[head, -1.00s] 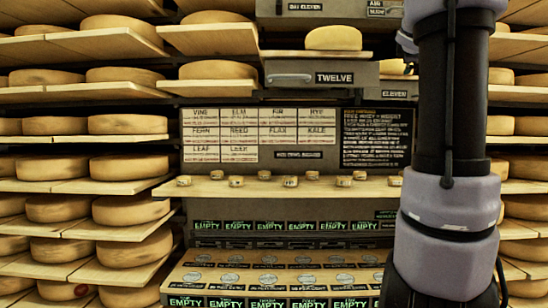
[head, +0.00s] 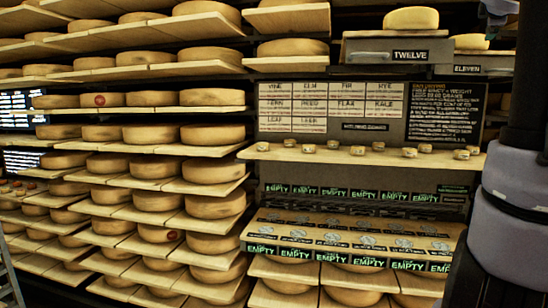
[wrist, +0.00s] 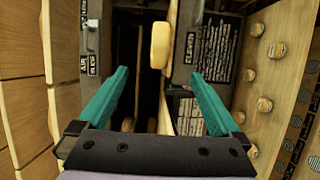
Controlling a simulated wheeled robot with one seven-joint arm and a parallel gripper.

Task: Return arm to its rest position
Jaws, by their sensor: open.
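My gripper (wrist: 160,76) shows in the wrist view with its two teal fingers spread apart. Nothing is between the fingers, and no cheese touches them. A pale yellow cheese (wrist: 160,45) stands beyond the fingertips; the wrist picture is turned sideways. In the head view, only part of my arm (head: 510,215) shows, along the right edge, with a grey joint low down and a dark link above it. The gripper itself is out of the head view.
Shelves of cheese wheels (head: 205,175) fill the left and middle. A pale cheese (head: 410,18) sits on the drawer marked TWELVE (head: 405,55). Small pieces (head: 357,150) line a wooden ledge (head: 300,155). Below is a panel with several EMPTY labels (head: 262,250).

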